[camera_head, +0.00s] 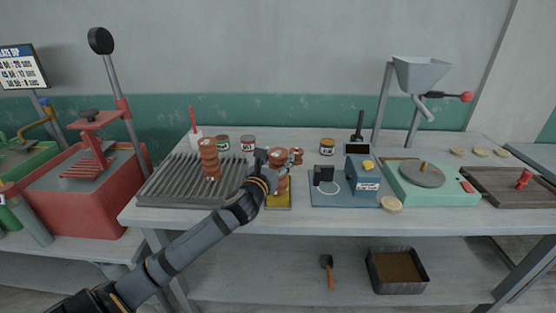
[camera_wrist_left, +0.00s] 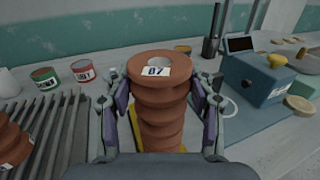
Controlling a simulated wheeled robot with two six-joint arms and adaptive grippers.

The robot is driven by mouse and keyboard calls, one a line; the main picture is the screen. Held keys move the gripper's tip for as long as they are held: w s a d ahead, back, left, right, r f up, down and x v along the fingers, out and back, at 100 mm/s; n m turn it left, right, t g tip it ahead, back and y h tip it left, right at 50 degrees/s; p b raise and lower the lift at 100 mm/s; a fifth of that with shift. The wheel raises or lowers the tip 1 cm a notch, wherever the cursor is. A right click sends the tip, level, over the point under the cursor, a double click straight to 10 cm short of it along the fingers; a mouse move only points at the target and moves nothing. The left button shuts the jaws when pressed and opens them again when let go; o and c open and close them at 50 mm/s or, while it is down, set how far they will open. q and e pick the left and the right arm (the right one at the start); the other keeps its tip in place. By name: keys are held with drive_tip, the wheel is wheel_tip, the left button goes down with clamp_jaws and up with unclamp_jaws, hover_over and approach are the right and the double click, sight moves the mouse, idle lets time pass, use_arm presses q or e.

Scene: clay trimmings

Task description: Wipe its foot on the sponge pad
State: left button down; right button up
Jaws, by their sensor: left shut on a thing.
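My left gripper (camera_head: 267,170) is shut on a ribbed terracotta clay piece (camera_head: 281,184). In the left wrist view the piece (camera_wrist_left: 157,97) stands upright between the two fingers (camera_wrist_left: 160,100), with a white numbered tag on its top. It is over the yellow sponge pad (camera_head: 285,207), whose edge also shows in the left wrist view (camera_wrist_left: 137,122). The foot is mostly hidden by the gripper and the piece's own body, so I cannot tell whether it touches the pad. My right gripper is in neither view.
Left of the pad is a grey slatted rack (camera_head: 172,183) with another ribbed piece (camera_head: 209,160) on it. Glaze cans (camera_head: 248,144) stand behind. Right of the pad are a blue device (camera_head: 362,175) on a mat and a green wheel unit (camera_head: 420,183). A small brown thing (camera_head: 297,155) sits close behind.

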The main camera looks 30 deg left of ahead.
use_arm(q)
drive_tip(key=shift+f+b, duration=0.35)
drive_tip(key=shift+f, duration=0.15)
idle(0.4)
idle(0.3)
drive_tip(key=shift+w+a+r, duration=0.1)
drive_tip(key=shift+w+a, duration=0.05)
drive_tip(key=shift+w, duration=0.1)
drive_tip(key=shift+w+a+p, duration=0.35)
drive_tip(key=shift+w+a, duration=0.25)
drive_tip(key=shift+w, duration=0.35)
drive_tip(key=shift+w+a+p, duration=1.05)
drive_tip(key=shift+w+a, duration=0.3)
drive_tip(key=shift+w, duration=0.85)
drive_tip(key=shift+s+d+f+p, duration=0.1)
drive_tip(key=shift+s+d+p, duration=0.1)
drive_tip(key=shift+s+d, duration=0.75)
drive_tip(key=shift+s+d+f+p, duration=0.15)
drive_tip(key=shift+s+d, duration=0.3)
drive_tip(key=shift+s, duration=0.9)
drive_tip(key=shift+s+d+r+p, duration=0.1)
drive_tip(key=shift+s+d+p, duration=0.1)
drive_tip(key=shift+s+d, duration=0.75)
drive_tip(key=shift+s+a, duration=0.2)
drive_tip(key=shift+a, duration=0.05)
